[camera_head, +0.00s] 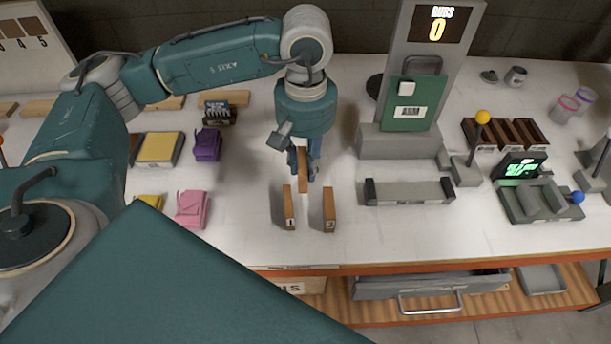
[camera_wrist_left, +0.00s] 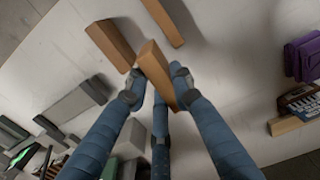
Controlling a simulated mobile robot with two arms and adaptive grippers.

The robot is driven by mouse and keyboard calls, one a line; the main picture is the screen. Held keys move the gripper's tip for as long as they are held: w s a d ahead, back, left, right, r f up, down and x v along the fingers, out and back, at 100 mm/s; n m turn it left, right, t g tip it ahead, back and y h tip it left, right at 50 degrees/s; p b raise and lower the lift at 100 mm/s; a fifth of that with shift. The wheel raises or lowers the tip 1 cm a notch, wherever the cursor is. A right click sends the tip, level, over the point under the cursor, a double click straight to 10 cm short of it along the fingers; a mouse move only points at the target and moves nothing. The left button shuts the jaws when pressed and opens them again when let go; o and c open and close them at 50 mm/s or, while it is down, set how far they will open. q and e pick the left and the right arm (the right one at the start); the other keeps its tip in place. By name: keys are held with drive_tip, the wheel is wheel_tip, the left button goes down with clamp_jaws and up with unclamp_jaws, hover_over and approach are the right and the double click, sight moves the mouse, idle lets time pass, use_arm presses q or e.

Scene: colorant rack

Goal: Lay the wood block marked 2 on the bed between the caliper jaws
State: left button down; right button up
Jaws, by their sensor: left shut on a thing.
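My left gripper (camera_head: 305,172) points down over the table, its fingers shut on an upright wood block (camera_head: 302,168). The held block also shows in the left wrist view (camera_wrist_left: 154,70); its number is hidden. Two other wood blocks stand nearer the front: one marked 1 (camera_head: 289,208) at left, and one at right (camera_head: 329,209) whose number I cannot read surely. At far right is a green-grey fixture (camera_head: 517,213) with raised grey jaws, a blue knob and a lit display (camera_head: 520,168); it looks like the caliper. My right gripper is out of view.
A long grey tray with dark ends (camera_head: 410,192) lies between the blocks and the fixture. A grey stand with a green panel (camera_head: 415,104) rises behind it. Purple (camera_head: 207,145) and pink (camera_head: 191,209) items lie left. An open drawer (camera_head: 430,287) sits below the table edge.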

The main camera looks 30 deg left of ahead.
use_arm(q)
wheel_tip(320, 180, down, 6)
drive_tip(key=shift+r+p, duration=0.1)
drive_tip(key=shift+p, duration=0.45)
drive_tip(key=shift+f, duration=0.2)
drive_tip(key=shift+f+b, duration=0.15)
drive_tip(key=shift+b, duration=0.15)
drive_tip(key=c, duration=1.5)
unclamp_jaws()
